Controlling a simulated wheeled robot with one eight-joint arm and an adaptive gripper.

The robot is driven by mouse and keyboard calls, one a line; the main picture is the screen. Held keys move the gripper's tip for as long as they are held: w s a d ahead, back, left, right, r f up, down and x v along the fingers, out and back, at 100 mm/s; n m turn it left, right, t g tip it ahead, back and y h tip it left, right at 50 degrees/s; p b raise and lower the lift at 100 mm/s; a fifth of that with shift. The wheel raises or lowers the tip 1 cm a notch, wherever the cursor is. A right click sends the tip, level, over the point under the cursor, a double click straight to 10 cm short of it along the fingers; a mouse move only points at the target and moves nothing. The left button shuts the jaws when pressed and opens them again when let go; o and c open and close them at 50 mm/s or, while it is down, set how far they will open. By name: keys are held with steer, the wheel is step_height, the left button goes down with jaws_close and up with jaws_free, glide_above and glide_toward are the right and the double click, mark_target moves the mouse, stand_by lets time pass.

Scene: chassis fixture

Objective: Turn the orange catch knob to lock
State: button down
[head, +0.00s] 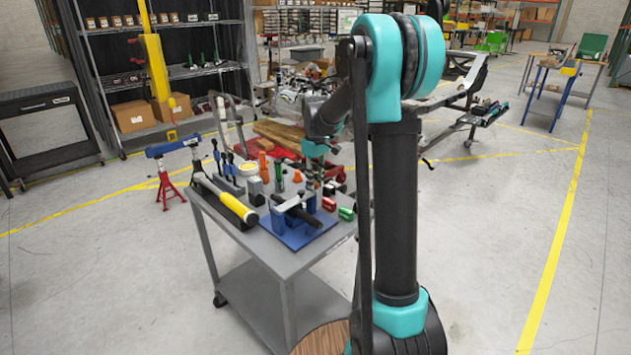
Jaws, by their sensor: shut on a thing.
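The blue fixture (297,231) sits on the grey cart's top, with blue uprights and a dark bar (295,211) lying across them. My gripper (314,184) reaches down from behind at the fixture's back right side. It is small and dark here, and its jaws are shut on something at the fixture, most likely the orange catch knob. The knob is not clearly visible between the jaws, so how far it is turned cannot be told. Separate orange pieces (279,178) stand on the cart behind the fixture.
The grey cart (277,257) is crowded. A yellow-and-black tool (238,208) lies along its left side. A red piece (329,204) and a green piece (346,214) lie right of the fixture. A red stand (167,189) is left of the cart. Floor at right is clear.

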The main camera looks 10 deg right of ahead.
mark_target(316, 183)
steer(key=m, duration=0.4)
steer(key=shift+m, duration=2.2)
steer(key=c, duration=1.3)
jaws_free()
step_height(316, 183, up, 12)
steer(key=s+d+f+t, duration=0.1)
steer(key=s+f, duration=0.6)
steer(key=s, duration=0.3)
steer(key=s+d+f+n+t, duration=0.1)
steer(key=s+d+f, duration=0.1)
steer(key=s+f, duration=0.5)
steer(key=s+d+f+n+t, duration=0.1)
steer(key=s+f, duration=0.5)
steer(key=s, duration=0.7)
steer(key=shift+s+d+f+t, duration=0.15)
steer(key=shift+f+t, duration=0.25)
steer(key=shift+t, duration=0.2)
